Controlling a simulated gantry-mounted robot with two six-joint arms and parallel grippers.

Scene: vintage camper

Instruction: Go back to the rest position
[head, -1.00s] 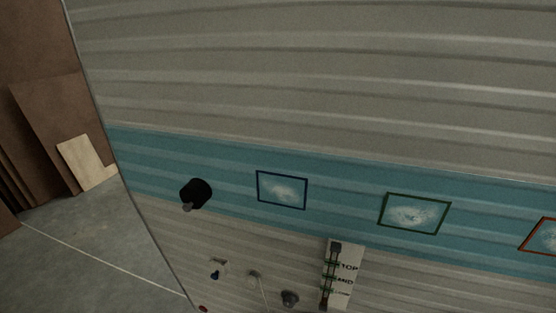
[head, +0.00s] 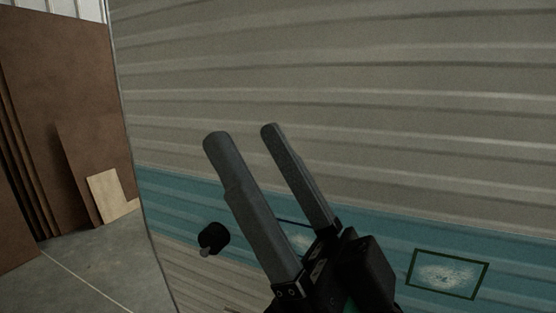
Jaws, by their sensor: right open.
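My right gripper (head: 240,135) is in the lower middle of the head view, with two grey fingers pointing up and slightly left. The fingers are apart with nothing between them. The gripper is in front of the camper wall (head: 350,90) and hides part of the blue stripe. My left gripper is not in view.
A black round fitting (head: 213,238) sits on the wall left of the gripper. A blue-framed patch (head: 297,237) is partly hidden behind the fingers. A green-framed patch (head: 447,273) is at right. Brown boards (head: 75,110) and a pale panel (head: 111,196) stand at left beside open floor (head: 100,270).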

